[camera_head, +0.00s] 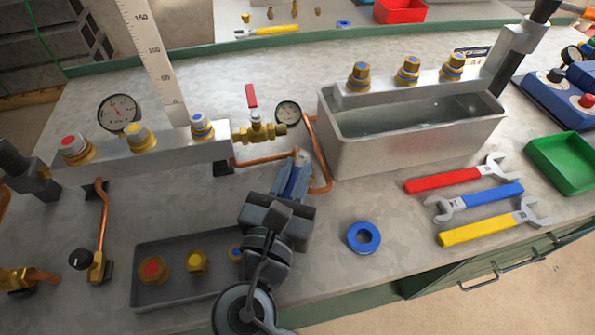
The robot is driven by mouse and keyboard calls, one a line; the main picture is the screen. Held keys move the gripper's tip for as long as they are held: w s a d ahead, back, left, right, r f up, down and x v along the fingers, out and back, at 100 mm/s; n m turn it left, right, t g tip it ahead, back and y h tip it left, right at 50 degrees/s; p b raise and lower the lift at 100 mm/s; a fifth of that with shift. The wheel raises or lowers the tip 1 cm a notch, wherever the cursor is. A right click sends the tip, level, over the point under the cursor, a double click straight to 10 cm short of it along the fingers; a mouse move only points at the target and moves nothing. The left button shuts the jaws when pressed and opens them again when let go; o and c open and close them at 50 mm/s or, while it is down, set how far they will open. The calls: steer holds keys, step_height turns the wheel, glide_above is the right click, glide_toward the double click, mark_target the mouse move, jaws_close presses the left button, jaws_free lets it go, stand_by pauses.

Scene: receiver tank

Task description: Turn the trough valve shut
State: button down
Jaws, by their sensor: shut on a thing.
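My gripper (296,177) reaches in from the bottom, at the copper pipe left of the metal trough (418,150). It is shut on a narrow blue handle (297,174), which shows between its fingers. I take this as the trough valve's handle; the valve body is mostly hidden by my gripper, so its exact angle cannot be told. The copper pipe (262,161) runs from the manifold block to this spot and bends up beside the trough. The trough holds clear liquid.
A brass valve with an upright red lever (252,97) sits behind my gripper, beside a gauge (288,112). A grey tray (140,248) with brass caps lies left of my arm. Blue tape (363,238) and three wrenches (480,208) lie right. Bare bench separates them.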

stand_by(0.3)
steer(key=c, duration=1.1)
jaws_free()
steer(key=shift+o, duration=0.2)
steer(key=shift+v, duration=3.9)
steer(key=shift+c, duration=0.2)
